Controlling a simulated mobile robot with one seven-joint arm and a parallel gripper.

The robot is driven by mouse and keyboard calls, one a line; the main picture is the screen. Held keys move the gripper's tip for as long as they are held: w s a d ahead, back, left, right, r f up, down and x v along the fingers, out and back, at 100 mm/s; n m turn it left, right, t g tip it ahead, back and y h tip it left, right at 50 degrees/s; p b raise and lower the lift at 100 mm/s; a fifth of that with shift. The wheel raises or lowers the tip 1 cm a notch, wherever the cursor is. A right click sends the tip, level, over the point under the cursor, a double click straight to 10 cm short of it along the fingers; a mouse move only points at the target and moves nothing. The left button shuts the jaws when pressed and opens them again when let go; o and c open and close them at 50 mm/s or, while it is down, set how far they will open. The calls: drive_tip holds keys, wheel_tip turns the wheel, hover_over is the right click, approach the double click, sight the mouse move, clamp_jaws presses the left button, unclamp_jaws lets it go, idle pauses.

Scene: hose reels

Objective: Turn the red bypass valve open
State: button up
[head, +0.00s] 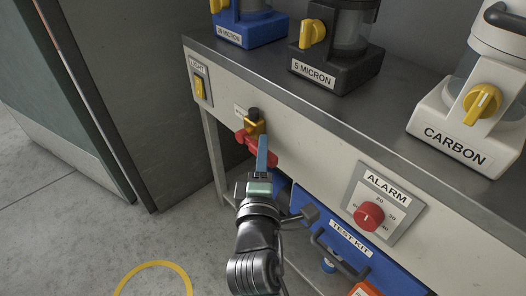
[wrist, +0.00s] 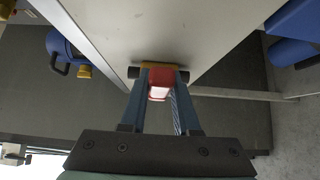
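The red bypass valve handle (head: 244,137) is on the front panel of the bench, below the "LIGHT" switch and to its right. It lies crosswise to the short pipe, on a yellow valve body (head: 255,127) with a dark pipe end above it. My gripper (head: 262,150) reaches up to it from below, and its blue-grey finger hides the handle's middle. In the wrist view the red handle (wrist: 159,82) sits between both fingertips (wrist: 160,90) and fills the gap, so the fingers look shut on it. The yellow body shows behind it.
The alarm panel with a red dial (head: 369,216) is right of my gripper. A blue test kit case (head: 355,262) with a dark handle is under the bench. Filter housings stand on the bench top (head: 275,68). The floor at left is clear, with a yellow ring.

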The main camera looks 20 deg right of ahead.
clamp_jaws()
idle(1.0)
